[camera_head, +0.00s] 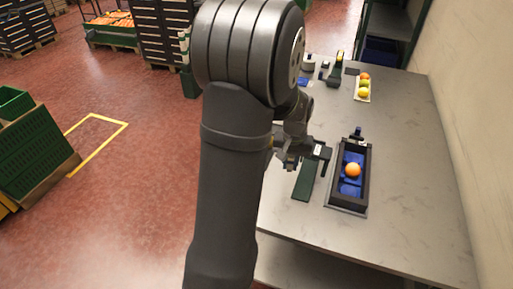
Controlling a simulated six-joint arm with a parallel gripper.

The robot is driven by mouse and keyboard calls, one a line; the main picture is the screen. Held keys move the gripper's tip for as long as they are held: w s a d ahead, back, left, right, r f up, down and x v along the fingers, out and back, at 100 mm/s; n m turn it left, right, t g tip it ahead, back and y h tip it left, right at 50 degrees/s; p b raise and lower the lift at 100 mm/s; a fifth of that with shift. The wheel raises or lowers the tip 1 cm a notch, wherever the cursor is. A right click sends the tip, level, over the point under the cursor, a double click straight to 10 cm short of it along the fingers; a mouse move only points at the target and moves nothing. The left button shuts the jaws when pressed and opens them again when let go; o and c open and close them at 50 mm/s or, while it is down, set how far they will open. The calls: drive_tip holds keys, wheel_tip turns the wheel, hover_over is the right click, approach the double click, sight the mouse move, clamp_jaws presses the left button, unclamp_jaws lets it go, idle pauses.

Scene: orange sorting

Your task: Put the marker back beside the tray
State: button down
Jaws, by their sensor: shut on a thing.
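My gripper (319,153) is at the left of the tray, above the table and near the far end of a dark green strip (304,183). It is shut on a small dark thing, taken to be the marker; the jaws and arm hide most of it, so its shape is unclear. The tray (366,186) is a long black-rimmed box with a blue inside, lying on the table to the right of my gripper. One orange (353,170) sits in the middle of it. A small dark device (357,134) stands at the tray's far end.
The grey table (405,150) is clear to the right of the tray and in front of it. A pale holder with several fruits (363,88) lies at the back. A black and yellow tool (336,69) stands left of it. A wall (470,90) bounds the right side.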

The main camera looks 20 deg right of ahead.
drive_tip(key=s+d+f+m, duration=0.1)
drive_tip(key=s+d, duration=0.2)
drive_tip(key=s, duration=0.5)
drive_tip(key=s+d+f+m, duration=0.1)
drive_tip(key=s+d, duration=0.2)
drive_tip(key=s, duration=0.5)
drive_tip(key=shift+a+f, duration=0.1)
drive_tip(key=shift+f, duration=2.7)
drive_tip(key=shift+f, duration=0.55)
drive_tip(key=c, duration=0.8)
unclamp_jaws()
drive_tip(key=shift+c, duration=0.2)
wheel_tip(320, 180, up, 8)
